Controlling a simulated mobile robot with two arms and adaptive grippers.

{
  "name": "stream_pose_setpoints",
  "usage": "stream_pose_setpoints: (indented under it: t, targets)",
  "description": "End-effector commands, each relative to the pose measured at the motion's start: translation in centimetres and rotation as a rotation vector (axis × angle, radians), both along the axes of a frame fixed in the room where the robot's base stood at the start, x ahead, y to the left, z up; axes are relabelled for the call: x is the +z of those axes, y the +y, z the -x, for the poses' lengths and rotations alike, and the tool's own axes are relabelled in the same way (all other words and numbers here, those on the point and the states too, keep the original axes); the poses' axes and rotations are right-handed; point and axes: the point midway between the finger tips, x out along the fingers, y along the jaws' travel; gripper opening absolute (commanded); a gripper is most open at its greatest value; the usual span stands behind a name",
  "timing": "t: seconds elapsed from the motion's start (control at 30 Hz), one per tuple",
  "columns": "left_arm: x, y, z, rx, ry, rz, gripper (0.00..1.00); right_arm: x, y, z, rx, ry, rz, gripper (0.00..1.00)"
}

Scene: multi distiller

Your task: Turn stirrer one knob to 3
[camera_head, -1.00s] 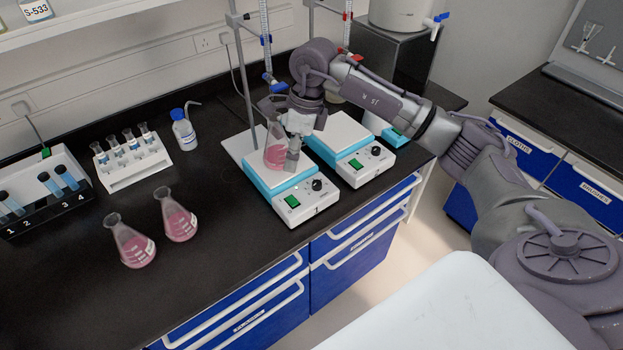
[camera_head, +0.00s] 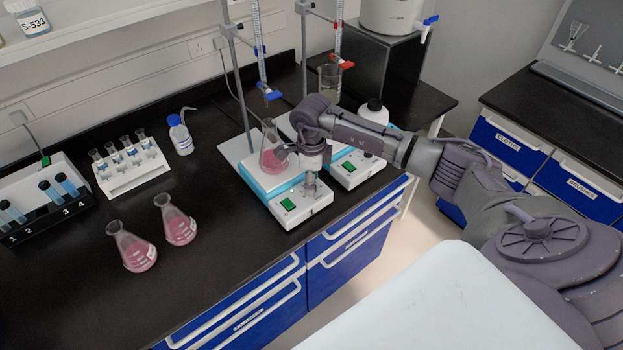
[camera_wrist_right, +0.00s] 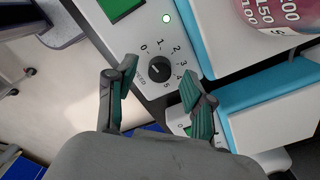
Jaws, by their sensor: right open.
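Stirrer one (camera_head: 284,222), a white unit with a blue band and a green switch, stands near the counter's front edge. A flask of pink liquid (camera_head: 270,159) stands on its plate. My right gripper (camera_head: 310,186) is over the right part of its front panel and hides the knob in the head view. In the right wrist view the black knob (camera_wrist_right: 158,68) sits on a dial numbered 0 to 5; where its pointer aims is too small to tell. The right gripper (camera_wrist_right: 160,76) is open, one finger to either side of the knob in this view. My left gripper is out of view.
A second stirrer (camera_head: 345,178) stands just right of stirrer one. Burette stands (camera_head: 236,85) rise behind. Two pink flasks (camera_head: 135,250) (camera_head: 178,222), a test tube rack (camera_head: 135,172) and a blue-capped bottle (camera_head: 180,138) are to the left. The front left counter is clear.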

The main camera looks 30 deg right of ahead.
Motion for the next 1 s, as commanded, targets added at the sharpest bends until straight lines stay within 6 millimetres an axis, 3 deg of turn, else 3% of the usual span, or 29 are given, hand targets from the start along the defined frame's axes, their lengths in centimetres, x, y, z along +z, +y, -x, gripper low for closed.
stream_pose_setpoints:
  t: [0.4, 0.7, 1.0]
  targets:
    - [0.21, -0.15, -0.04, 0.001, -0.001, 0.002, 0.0, -0.93, 0.01, 0.02, 0.001, 0.0, 0.0, 0.53]
    - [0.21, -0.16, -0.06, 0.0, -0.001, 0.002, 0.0, -0.89, 0.01, 0.02, 0.0, -0.001, -0.001, 0.03]
    - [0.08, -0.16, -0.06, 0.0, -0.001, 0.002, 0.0, -0.91, 0.0, 0.0, -0.019, -0.001, 0.0, 0.0]
